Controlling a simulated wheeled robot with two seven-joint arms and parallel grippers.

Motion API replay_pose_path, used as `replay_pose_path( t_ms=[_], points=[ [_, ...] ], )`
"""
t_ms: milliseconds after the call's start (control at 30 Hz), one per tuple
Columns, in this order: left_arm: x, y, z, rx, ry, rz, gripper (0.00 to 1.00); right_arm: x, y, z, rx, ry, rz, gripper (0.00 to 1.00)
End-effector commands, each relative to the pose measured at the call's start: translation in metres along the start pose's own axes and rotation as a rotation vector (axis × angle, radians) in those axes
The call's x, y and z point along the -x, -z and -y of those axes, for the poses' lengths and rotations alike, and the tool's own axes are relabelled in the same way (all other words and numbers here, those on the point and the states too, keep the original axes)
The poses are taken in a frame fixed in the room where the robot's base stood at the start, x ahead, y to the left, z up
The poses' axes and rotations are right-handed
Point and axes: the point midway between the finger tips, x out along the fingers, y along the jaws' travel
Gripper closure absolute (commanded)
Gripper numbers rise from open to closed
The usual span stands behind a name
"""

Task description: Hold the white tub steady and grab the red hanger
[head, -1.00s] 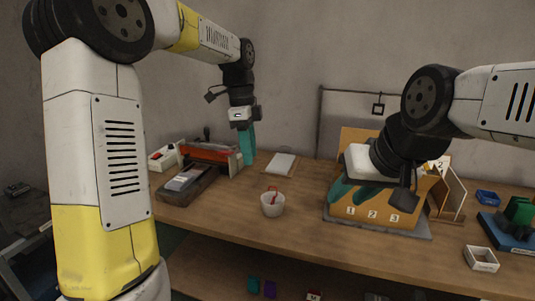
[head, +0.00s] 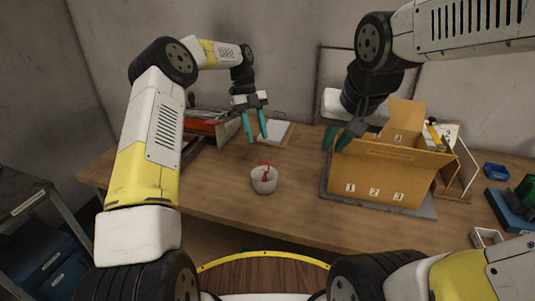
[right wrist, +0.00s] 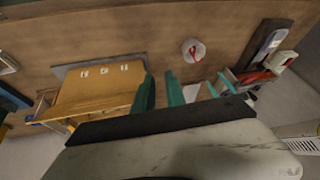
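The white tub (head: 264,184) stands upright on the table, left of the cardboard box, with the red hanger (head: 265,170) in it, its top above the rim. Both also show in the right wrist view, the tub (right wrist: 201,53) and the hanger (right wrist: 194,51). My left gripper (head: 256,138) is open and empty, fingers down, above the table behind the tub. My right gripper (head: 337,143) is open and empty, above the left back of the box; its teal fingers (right wrist: 160,88) stand apart in the right wrist view. Neither gripper touches the tub.
The cardboard box (head: 385,176), numbered 1, 2, 3, sits on a grey mat (head: 332,204) right of the tub. A red and grey machine (head: 205,125) and a white pad (head: 277,133) are at the back left. Blue and white trays (head: 495,171) lie far right. Table around the tub is clear.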

Motion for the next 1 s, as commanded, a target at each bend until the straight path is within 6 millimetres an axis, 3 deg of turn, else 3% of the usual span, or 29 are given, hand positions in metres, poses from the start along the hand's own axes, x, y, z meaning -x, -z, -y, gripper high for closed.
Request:
replay_pose_path(
  t_ms=[200, 467, 800, 1000],
  points=[
    [0.0, 0.0, 0.0, 0.001, 0.0, 0.0, 0.64, -0.056, 0.03, 0.013, -0.131, -0.118, 0.041, 0.84],
    [0.0, 0.0, 0.0, 0.002, 0.0, 0.001, 0.64, -0.131, 0.053, 0.043, -0.268, -0.211, 0.027, 0.84],
    [0.0, 0.0, 0.0, 0.002, 0.0, 0.001, 0.64, -0.23, 0.049, 0.098, -0.408, -0.247, -0.002, 0.84],
    [0.0, 0.0, 0.0, 0.002, 0.0, 0.001, 0.64, -0.259, 0.041, 0.115, -0.452, -0.243, -0.008, 0.84]
  ],
)
